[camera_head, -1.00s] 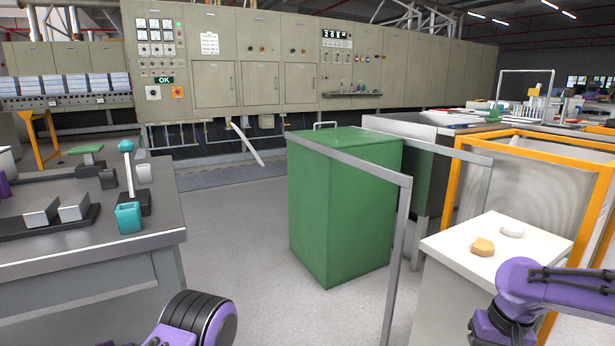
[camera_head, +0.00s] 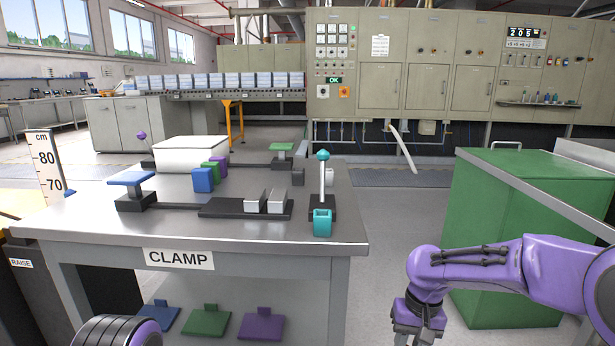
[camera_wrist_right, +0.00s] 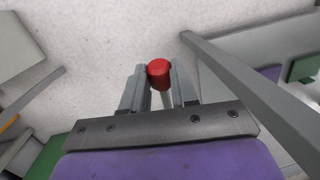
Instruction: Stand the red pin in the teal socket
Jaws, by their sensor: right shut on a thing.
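The teal socket (camera_head: 322,223) is an open-topped square block at the front right corner of the clamp table (camera_head: 110,218). The red pin (camera_wrist_right: 158,72) shows in the right wrist view as a red rounded end between the two grey fingers, with a pale part below it. My right gripper (camera_wrist_right: 158,88) is shut on it. In the head view my right gripper (camera_head: 418,336) is at the bottom edge, right of the table and nearer than the socket; the pin is not visible there. Only a black and purple part of my left arm shows, not its gripper.
A lever with a teal knob (camera_head: 323,155) stands just behind the socket. Grey clamp blocks (camera_head: 256,201) lie left of it. A green cabinet (camera_head: 500,210) and grey rail (camera_head: 540,192) are on the right. Open floor (camera_head: 395,215) lies between table and cabinet.

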